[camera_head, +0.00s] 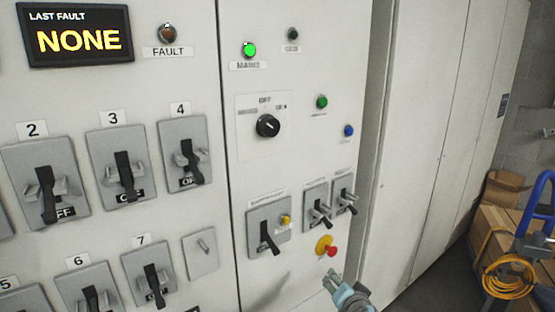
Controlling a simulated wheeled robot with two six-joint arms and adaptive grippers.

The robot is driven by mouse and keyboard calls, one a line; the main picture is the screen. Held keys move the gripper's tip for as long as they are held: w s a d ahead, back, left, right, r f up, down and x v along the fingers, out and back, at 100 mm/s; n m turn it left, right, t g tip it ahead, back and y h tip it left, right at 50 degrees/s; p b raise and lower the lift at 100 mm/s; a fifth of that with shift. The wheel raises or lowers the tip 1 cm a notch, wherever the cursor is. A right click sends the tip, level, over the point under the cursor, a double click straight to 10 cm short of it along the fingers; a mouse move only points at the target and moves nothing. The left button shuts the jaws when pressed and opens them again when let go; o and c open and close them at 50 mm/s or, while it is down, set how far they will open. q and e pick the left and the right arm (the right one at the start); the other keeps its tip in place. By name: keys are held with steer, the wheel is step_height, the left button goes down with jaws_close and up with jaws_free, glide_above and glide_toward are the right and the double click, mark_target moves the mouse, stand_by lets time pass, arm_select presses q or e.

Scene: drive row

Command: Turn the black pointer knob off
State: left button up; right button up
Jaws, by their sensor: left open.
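The black pointer knob (268,126) sits on a white plate on the right-hand cabinet panel. Small lettering is printed above it to the left, top and right; the top word seems to read OFF.
A green lamp (249,49) glows above. Numbered levers fill the left panel. Cardboard boxes (495,225) and a blue hand truck (540,205) stand right.

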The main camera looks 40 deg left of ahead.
arm_select(q)
step_height(320, 180, up, 28)
steer(key=a+n+y, duration=0.3)
steer(key=n+y, duration=0.3)
steer(key=n, duration=0.1)
steer(key=n+g+y+p, duration=0.4)
steer(key=n+g, duration=0.1)
steer(key=n, duration=0.3)
glide_toward(273, 128)
steer(key=x, duration=0.8)
steer(key=shift+a+r, duration=0.1)
steer(key=shift+a, duration=0.25)
steer(key=shift+w+a+m, duration=0.1)
steer(key=shift+a+m, duration=0.2)
steer(key=shift+a, duration=0.05)
arm_select(e)
steer(key=r, duration=0.2)
steer(key=w+r, duration=0.1)
steer(key=r, duration=0.1)
steer(key=shift+d, duration=0.1)
arm_select(q)
steer(key=shift+w, duration=0.1)
